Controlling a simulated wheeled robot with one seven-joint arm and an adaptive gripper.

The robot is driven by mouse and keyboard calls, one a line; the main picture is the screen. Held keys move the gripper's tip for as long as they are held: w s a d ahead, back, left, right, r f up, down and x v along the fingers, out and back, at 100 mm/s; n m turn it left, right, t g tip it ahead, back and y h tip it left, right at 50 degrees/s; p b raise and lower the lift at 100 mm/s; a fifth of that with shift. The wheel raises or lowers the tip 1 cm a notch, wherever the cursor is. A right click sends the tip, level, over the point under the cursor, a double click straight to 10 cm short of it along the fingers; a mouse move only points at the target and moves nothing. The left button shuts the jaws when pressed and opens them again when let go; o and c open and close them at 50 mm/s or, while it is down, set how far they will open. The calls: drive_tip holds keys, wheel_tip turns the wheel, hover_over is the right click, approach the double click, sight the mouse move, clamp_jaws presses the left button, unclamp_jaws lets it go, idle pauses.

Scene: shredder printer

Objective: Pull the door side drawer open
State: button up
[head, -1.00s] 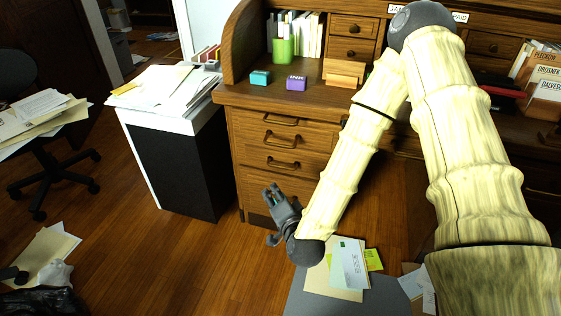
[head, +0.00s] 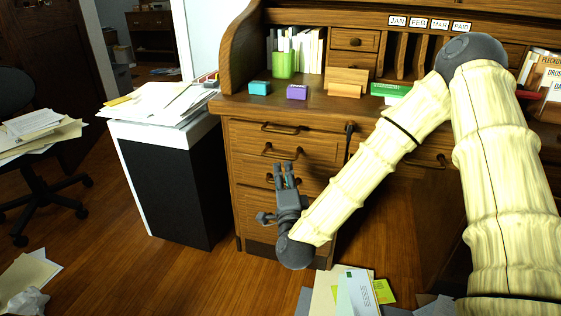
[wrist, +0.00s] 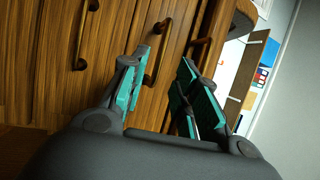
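The wooden desk's left pedestal, on the side toward the doorway, has a stack of drawers (head: 255,153) with curved metal handles. All the drawer fronts look shut. My gripper (head: 285,168) is in front of the lower drawers, fingers pointing at them, and hides part of the front. In the wrist view, my gripper (wrist: 155,75) is open and empty, its teal-padded fingers spread apart. A middle drawer handle (wrist: 157,52) shows between the fingers, apparently a little beyond them. Another handle (wrist: 83,36) is to the left and one (wrist: 200,42) to the right.
A black-and-white bin-like cabinet (head: 172,185) heaped with papers (head: 160,97) stands left of the desk. An office chair (head: 45,190) is at far left. Papers (head: 350,292) lie on the floor below my arm. Some open floor lies between chair and desk.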

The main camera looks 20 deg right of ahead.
sight(280, 157)
drive_tip(key=b+x, duration=0.2)
drive_tip(key=x, duration=0.5)
drive_tip(key=shift+w+d, duration=0.1)
drive_tip(key=shift+w, duration=0.2)
clamp_jaws()
